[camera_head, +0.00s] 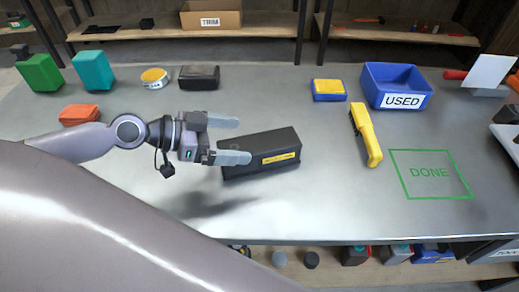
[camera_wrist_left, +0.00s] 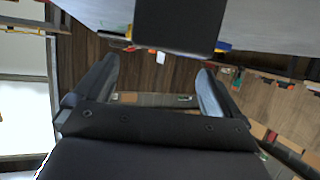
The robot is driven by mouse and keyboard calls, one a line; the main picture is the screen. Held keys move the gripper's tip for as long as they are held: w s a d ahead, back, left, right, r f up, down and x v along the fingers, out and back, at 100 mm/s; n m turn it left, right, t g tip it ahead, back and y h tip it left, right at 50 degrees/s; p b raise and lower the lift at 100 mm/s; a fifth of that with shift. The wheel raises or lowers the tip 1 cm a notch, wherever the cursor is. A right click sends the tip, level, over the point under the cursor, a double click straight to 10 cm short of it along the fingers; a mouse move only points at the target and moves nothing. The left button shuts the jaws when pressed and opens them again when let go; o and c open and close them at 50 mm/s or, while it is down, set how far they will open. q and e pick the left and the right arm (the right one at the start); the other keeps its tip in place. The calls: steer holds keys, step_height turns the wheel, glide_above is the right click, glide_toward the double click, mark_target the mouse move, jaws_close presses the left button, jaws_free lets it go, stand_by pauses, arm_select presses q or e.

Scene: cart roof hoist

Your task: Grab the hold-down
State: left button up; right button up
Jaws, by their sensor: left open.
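A long black block with a yellow label (camera_head: 258,155) lies on the grey metal bench; the label is too small to read, and I take this block for the hold-down. My left gripper (camera_head: 240,140) is open, with its two pale fingers pointing right at the block's left end. The nearer finger overlaps the block in the head view; I cannot tell whether they touch. In the left wrist view a dark block (camera_wrist_left: 180,22) stands beyond the open fingers (camera_wrist_left: 157,68), with nothing between them. My right gripper is not in view.
A yellow tool (camera_head: 365,135) lies right of the block, near a blue USED bin (camera_head: 396,84) and a green DONE outline (camera_head: 430,174). Green (camera_head: 40,73) and teal (camera_head: 93,70) blocks stand at the back left. The bench's front middle is clear.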

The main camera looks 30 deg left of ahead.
mark_target(260, 142)
arm_select(q)
steer(key=shift+f+p+x, duration=0.25)
steer(key=shift+p+x, duration=0.4)
steer(key=shift+x, duration=1.6)
steer(key=shift+w+d+f, duration=0.1)
steer(key=shift+w+f, duration=0.15)
steer(key=shift+w, duration=0.05)
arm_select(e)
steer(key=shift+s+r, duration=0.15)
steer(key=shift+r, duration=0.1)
arm_select(q)
steer(key=c, duration=1.2)
steer(key=shift+o, duration=0.2)
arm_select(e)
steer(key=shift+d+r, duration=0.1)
arm_select(q)
steer(key=shift+r, duration=0.15)
